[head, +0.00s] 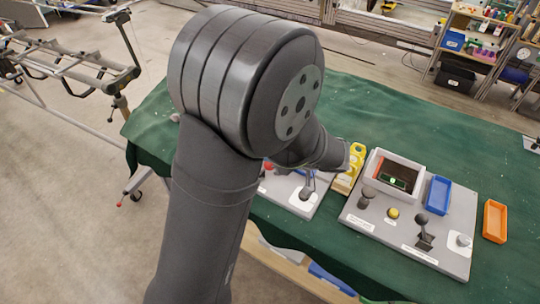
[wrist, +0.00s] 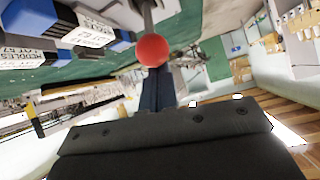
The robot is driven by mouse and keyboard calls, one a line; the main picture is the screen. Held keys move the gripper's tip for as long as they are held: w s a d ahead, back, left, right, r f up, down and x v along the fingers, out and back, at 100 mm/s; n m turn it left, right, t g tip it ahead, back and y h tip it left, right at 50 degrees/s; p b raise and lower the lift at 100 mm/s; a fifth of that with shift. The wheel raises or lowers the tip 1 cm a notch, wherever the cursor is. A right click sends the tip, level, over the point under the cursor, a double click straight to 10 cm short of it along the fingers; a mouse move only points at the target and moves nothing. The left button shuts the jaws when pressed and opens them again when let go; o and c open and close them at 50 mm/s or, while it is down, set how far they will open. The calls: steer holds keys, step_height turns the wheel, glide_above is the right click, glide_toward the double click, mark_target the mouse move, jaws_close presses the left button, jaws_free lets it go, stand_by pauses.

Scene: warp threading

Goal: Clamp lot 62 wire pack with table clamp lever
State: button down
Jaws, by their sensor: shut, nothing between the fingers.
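In the wrist view a lever's red ball knob (wrist: 152,50) on a grey shaft is just beyond the tips of my gripper (wrist: 157,72). The gripper's dark fingers are shut with nothing between them; I cannot tell whether they touch the knob. Blue packs (wrist: 32,17) with white printed labels lie at the upper left; the print is only partly legible. In the head view my arm hides the gripper and much of the left grey panel (head: 318,203). A red spot (head: 268,167) shows there beside my arm; I cannot tell if it is the knob.
A larger grey panel (head: 455,262) with a screen box (head: 412,163), a yellow button (head: 393,213) and a black lever (head: 424,232) stands to the right. Yellow holder (head: 351,165), blue tray (head: 437,195) and orange tray (head: 495,222) are near. The green cloth (head: 460,140) behind is clear.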

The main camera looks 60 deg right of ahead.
steer(key=shift+s+f, duration=0.15)
steer(key=shift+f, duration=0.05)
steer(key=w+r, duration=0.3)
steer(key=w, duration=0.1)
steer(key=f+v, duration=0.1)
steer(key=v, duration=0.9)
steer(key=shift+s+d+r, duration=0.15)
steer(key=shift+s+d, duration=0.2)
steer(key=shift+s, duration=0.3)
steer(key=w+f, duration=0.6)
steer(key=f, duration=0.1)
steer(key=shift+w+f, duration=0.1)
steer(key=shift+f, duration=0.05)
steer(key=shift+w+g, duration=0.3)
steer(key=shift+w, duration=0.3)
steer(key=shift+w+a+r+g, duration=0.1)
steer(key=shift+w+r+g, duration=0.2)
steer(key=shift+w, duration=0.15)
